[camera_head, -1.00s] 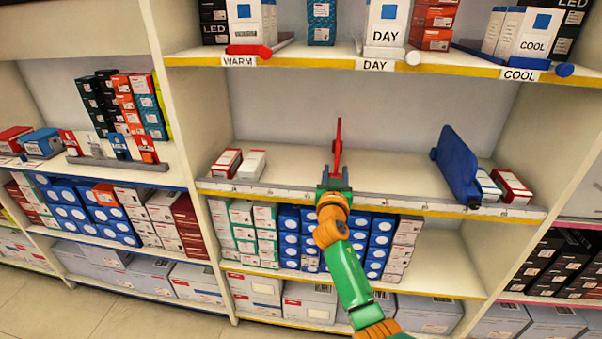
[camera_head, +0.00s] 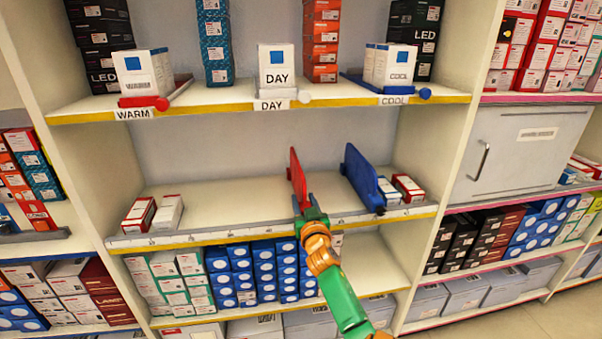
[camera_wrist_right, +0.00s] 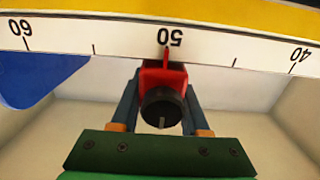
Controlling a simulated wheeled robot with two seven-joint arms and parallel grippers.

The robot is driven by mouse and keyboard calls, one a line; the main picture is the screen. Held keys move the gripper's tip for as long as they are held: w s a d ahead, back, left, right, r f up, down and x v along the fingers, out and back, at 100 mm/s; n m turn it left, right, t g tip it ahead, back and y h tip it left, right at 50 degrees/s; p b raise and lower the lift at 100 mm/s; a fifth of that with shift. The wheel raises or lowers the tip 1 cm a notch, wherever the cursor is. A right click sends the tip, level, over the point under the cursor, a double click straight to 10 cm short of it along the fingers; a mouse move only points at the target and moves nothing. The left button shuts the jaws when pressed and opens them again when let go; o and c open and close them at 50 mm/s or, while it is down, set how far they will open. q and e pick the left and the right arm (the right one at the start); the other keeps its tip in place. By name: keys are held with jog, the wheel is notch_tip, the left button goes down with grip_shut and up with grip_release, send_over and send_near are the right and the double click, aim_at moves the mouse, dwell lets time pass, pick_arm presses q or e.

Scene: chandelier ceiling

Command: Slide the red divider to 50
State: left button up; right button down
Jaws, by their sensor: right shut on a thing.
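The red divider (camera_head: 297,178) stands upright on the middle shelf, left of the blue divider (camera_head: 364,178). My right gripper (camera_head: 311,214) is at the shelf's front edge, shut on the red divider's front end. In the right wrist view the jaws (camera_wrist_right: 160,104) flank the red block (camera_wrist_right: 153,76) with its black knob (camera_wrist_right: 162,108). The scale (camera_wrist_right: 120,42) appears upside down there, with 60, 50 and 40 readable. The red pointer lines up with the mark at 50. The blue divider (camera_wrist_right: 40,78) shows near 60. My left gripper is not in view.
Two small boxes (camera_head: 153,214) stand at the shelf's left end, and others (camera_head: 405,188) stand right of the blue divider. Stacked boxes (camera_head: 262,272) fill the shelf below.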

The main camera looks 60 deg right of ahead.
jog(key=shift+c, duration=2)
grip_release()
jog(key=shift+f, duration=0.1)
jog(key=v, duration=0.7)
jog(key=shift+p, duration=0.3)
